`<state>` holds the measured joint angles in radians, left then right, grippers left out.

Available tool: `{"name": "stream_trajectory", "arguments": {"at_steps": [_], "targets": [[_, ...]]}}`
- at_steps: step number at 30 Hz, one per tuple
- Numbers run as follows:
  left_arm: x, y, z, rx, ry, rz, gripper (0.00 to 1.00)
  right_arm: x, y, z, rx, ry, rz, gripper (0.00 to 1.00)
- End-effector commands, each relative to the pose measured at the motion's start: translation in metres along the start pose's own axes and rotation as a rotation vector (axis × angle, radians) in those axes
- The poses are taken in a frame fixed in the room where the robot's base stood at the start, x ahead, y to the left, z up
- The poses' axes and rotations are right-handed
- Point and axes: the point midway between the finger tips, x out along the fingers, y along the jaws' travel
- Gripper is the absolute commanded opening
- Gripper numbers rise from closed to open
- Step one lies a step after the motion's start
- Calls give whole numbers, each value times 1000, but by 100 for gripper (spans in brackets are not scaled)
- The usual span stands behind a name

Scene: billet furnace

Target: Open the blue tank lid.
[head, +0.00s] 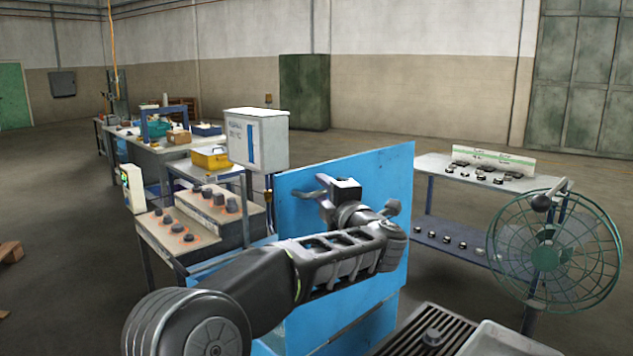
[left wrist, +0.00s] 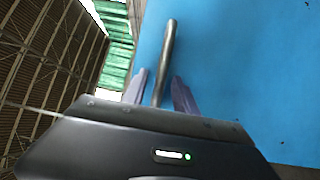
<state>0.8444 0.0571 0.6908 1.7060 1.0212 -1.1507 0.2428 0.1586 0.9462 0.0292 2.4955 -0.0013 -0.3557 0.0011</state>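The blue tank lid (head: 391,172) stands raised, close to upright, in the middle of the head view. The blue tank body (head: 345,338) is below it, largely hidden by my left arm. My left gripper (head: 321,191) is at the lid's face, its fingers hard to make out there. In the left wrist view, a grey metal bar, the lid handle (left wrist: 168,50), runs between the two fingers of the left gripper (left wrist: 160,76) in front of the blue lid surface. The fingers look apart, with narrow gaps beside the bar. My right gripper is not in view.
A green wire fan (head: 548,258) stands at the right, before a table (head: 428,165) with small parts. A dark grate (head: 405,345) lies at the front. A white control box (head: 268,142) and a bench with dark knobs (head: 160,250) are left of the lid.

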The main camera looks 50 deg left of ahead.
Motion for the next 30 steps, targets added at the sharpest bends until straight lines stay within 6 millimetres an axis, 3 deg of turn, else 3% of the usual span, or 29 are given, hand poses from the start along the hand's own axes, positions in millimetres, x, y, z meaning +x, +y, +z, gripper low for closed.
{"name": "stream_trajectory", "arguments": {"at_steps": [3,9,19,30], "targets": [[21,1,-1,0,3,-3,34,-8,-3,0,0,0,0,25],[42,1,0,-1,1,0,34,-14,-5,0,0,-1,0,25],[46,0,0,0,0,1,33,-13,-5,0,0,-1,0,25],[46,0,0,0,1,1,3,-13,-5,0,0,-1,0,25]]}}
